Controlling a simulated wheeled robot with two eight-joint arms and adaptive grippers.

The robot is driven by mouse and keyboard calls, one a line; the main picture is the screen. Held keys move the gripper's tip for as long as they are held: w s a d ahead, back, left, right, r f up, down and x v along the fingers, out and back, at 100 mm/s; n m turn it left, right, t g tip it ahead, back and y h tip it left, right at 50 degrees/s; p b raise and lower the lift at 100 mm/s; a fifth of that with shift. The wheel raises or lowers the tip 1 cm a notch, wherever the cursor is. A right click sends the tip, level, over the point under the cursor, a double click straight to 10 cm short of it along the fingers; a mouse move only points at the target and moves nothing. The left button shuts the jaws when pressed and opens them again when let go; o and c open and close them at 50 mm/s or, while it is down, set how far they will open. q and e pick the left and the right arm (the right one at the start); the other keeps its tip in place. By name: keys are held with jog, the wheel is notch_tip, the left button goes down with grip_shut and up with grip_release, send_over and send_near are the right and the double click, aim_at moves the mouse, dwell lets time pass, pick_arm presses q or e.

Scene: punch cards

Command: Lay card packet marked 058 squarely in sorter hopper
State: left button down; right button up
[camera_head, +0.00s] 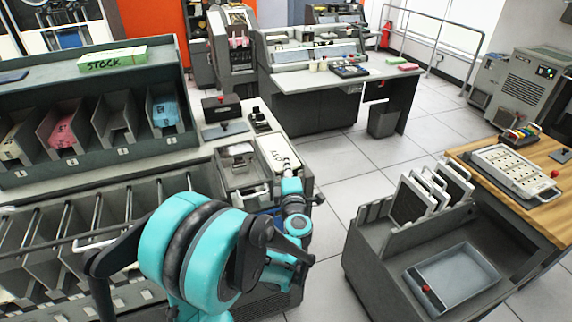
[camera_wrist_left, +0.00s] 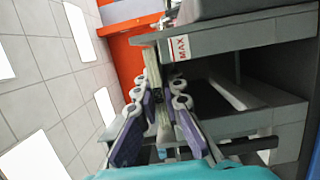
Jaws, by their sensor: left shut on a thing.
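My left gripper (camera_wrist_left: 152,72) is shut on a cream card packet (camera_wrist_left: 151,58), seen edge-on between the fingertips in the left wrist view. In the head view the packet (camera_head: 279,152) is a pale slab with dark marks, too small to read surely, at the right end of the sorter. My teal left arm hides most of the gripper there. The grey sorter hopper (camera_head: 238,158) is just left of the packet. In the wrist view a grey wall with a red MAX label (camera_wrist_left: 180,47) is close beside the packet. Whether they touch is unclear. My right gripper is out of view.
A rack (camera_head: 100,125) of numbered bins holds coloured packets, with a green STOCK block (camera_head: 112,59) on top. Sorter pockets (camera_head: 60,235) run along the lower left. A grey cart (camera_head: 385,265) with a tray stands right, across open floor (camera_head: 340,185).

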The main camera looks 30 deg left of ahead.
pick_arm(q)
notch_tip(320, 180, down, 2)
jog(key=shift+f+b, duration=0.25)
jog(key=shift+b, duration=0.75)
notch_tip(320, 180, down, 2)
jog(key=shift+b, duration=0.55)
jog(key=shift+f, duration=1.35)
jog(key=c, duration=1.6)
grip_release()
jog(key=v, duration=0.7)
jog(key=shift+s+d, duration=0.15)
